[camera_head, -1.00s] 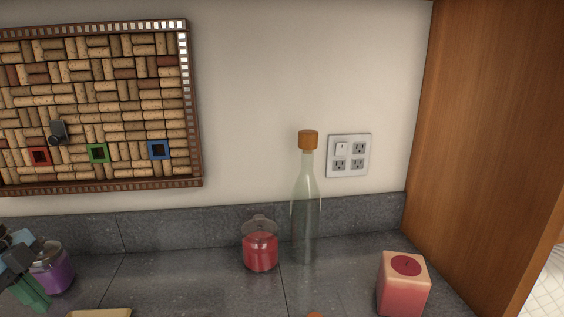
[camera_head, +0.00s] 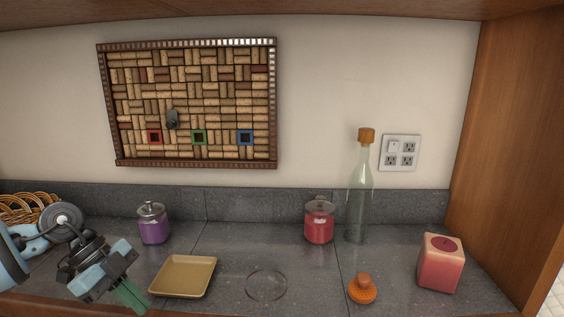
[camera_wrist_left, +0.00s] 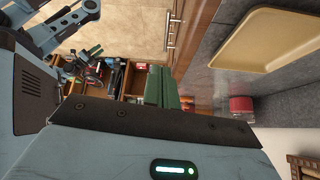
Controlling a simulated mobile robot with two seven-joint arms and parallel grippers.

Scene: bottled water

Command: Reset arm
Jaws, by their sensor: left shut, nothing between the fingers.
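My left gripper (camera_head: 131,296) is at the lower left of the head view, near the counter's front edge, to the left of the tan tray. Its green fingers are shut with nothing between them, and they also show in the left wrist view (camera_wrist_left: 162,88). A clear glass bottle (camera_head: 359,195) with a cork-coloured stopper stands upright at the back of the counter, well to the right of the gripper and apart from it.
A tan tray (camera_head: 209,260) lies close to the left gripper. A purple jar (camera_head: 153,228), red jar (camera_head: 319,226), orange knobbed object (camera_head: 362,292) and pink candle (camera_head: 441,268) stand on the counter. A wicker basket (camera_head: 22,207) is far left. A wooden panel (camera_head: 512,130) bounds the right.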

